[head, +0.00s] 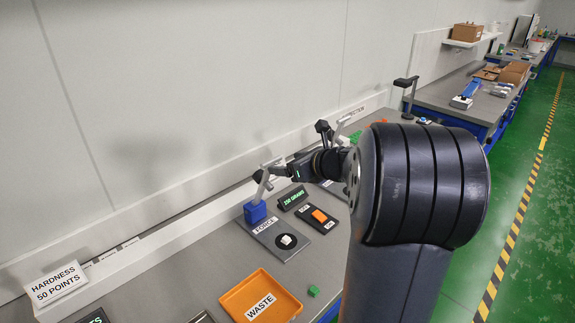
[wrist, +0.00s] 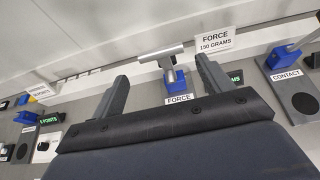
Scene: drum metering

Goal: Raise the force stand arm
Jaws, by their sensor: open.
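The force stand has a blue block (head: 255,212) at the back of a grey plate lettered FORCE (head: 268,228). Its grey arm (head: 264,185) rises from the block and ends in a crossbar handle. In the wrist view the crossbar (wrist: 160,54) lies beyond and between my open fingers, above the blue block (wrist: 178,84). My gripper (head: 277,170) is close to the handle in the head view; its fingers (wrist: 161,68) are spread and hold nothing. I cannot tell whether a finger touches the crossbar. A small white cube (head: 287,241) sits on the plate's dark round pad.
An orange WASTE tray (head: 262,297) and a green cube (head: 313,291) are nearer. The wall is close behind. A contact stand (wrist: 287,57) is at right in the wrist view.

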